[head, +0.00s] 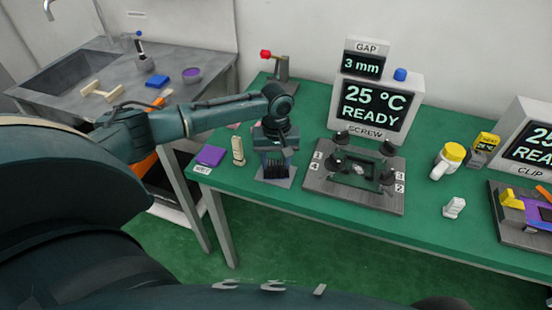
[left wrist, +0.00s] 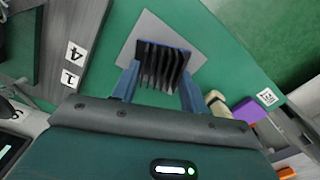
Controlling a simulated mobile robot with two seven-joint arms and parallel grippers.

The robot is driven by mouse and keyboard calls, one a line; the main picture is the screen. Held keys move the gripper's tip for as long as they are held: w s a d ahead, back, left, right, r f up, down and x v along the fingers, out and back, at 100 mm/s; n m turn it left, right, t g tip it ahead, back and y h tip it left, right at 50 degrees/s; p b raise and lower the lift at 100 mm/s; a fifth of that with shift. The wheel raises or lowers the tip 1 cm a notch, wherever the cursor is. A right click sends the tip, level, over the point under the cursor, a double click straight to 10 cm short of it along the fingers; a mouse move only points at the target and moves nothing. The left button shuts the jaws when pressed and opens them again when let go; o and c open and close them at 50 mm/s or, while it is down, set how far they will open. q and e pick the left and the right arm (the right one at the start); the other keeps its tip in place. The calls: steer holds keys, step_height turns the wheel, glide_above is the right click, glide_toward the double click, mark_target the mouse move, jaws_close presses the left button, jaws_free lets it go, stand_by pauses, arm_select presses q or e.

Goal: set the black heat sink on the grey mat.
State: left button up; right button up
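The black heat sink (head: 275,170) has upright fins and is at the grey mat (head: 290,182) near the left end of the green bench. My left gripper (head: 276,157) points down over it. In the left wrist view the heat sink (left wrist: 163,66) sits between the two blue fingers (left wrist: 160,82), which appear to press on its sides. The grey mat (left wrist: 148,27) shows beyond and around it. The heat sink looks upright and at or just above the mat; its underside is hidden. My right gripper is not in view.
A screw fixture (head: 355,175) with black knobs stands close right of the mat. A cream block (head: 238,151) and a purple pad (head: 210,156) are close left. A red-knobbed lever (head: 277,66) stands behind. A yellow-lidded bottle (head: 449,160) is farther right.

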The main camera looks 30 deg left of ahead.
mark_target(276, 163)
arm_select(q)
steer(key=o, duration=0.3)
step_height(276, 163, up, 12)
steer(key=shift+r, duration=0.2)
stand_by(0.4)
stand_by(0.3)
